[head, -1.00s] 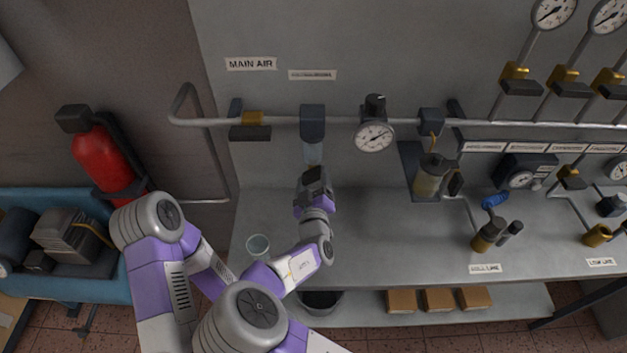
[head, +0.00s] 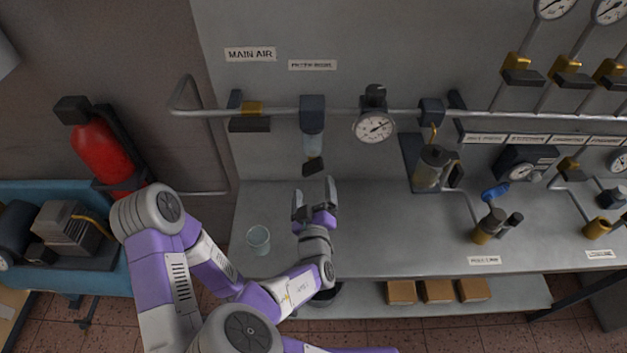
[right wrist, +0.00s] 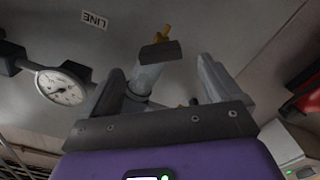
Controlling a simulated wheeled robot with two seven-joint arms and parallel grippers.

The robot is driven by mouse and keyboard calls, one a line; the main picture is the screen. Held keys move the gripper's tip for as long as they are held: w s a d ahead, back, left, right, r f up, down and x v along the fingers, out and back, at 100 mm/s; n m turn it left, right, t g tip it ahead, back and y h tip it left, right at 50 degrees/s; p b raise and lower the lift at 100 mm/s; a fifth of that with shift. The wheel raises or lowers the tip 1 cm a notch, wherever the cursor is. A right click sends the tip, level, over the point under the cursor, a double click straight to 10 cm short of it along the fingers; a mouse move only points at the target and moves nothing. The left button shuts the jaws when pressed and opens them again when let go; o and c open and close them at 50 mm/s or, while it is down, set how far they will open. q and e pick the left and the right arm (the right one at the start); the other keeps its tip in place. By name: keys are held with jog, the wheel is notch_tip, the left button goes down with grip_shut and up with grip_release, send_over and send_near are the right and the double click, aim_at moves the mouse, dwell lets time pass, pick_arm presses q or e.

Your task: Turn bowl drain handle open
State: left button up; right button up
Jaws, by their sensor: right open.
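The clear filter bowl (head: 313,143) hangs under a dark filter head (head: 312,113) on the wall pipe. Its dark drain handle (head: 314,166) is at the bottom of the bowl. My right gripper (head: 315,192) is open and empty just below the handle, its fingers apart and pointing up, with a small gap to it. In the right wrist view the picture is upside down: the bowl (right wrist: 147,78), the dark handle (right wrist: 160,52) and a small yellow part (right wrist: 163,33) show beyond and between the open fingers (right wrist: 160,85). My left gripper is not in view.
A clear cup (head: 258,240) stands on the grey bench left of my right forearm. A gauge (head: 374,127) hangs on the pipe to the right of the bowl. A bucket is partly hidden beneath my arm.

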jog(key=shift+s, duration=0.45)
jog(key=shift+c, duration=0.9)
jog(key=shift+f+m+b, duration=0.3)
jog(key=shift+f+b, duration=0.05)
jog(key=shift+f, duration=0.05)
jog(key=shift+c, duration=1.2)
jog(key=f+m+b, duration=0.1)
jog(key=b, duration=0.1)
jog(key=a+f+m+b, duration=0.1)
jog(key=f+m+b, duration=0.1)
jog(key=f+m+g+b, duration=0.1)
jog(key=f, duration=0.1)
jog(key=shift+a+f+m+b, duration=0.1)
jog(key=shift+a+m+b, duration=0.15)
jog(key=shift+m+b, duration=0.15)
jog(key=c, duration=0.5)
jog(key=shift+o, duration=0.2)
jog(key=m+t+b, duration=0.1)
jog(key=m+b, duration=1.2)
send_near(312, 172)
jog(key=w, duration=0.9)
jog(key=shift+w+f+b, duration=0.1)
jog(key=shift+w+b, duration=0.2)
jog(key=shift+b, duration=0.1)
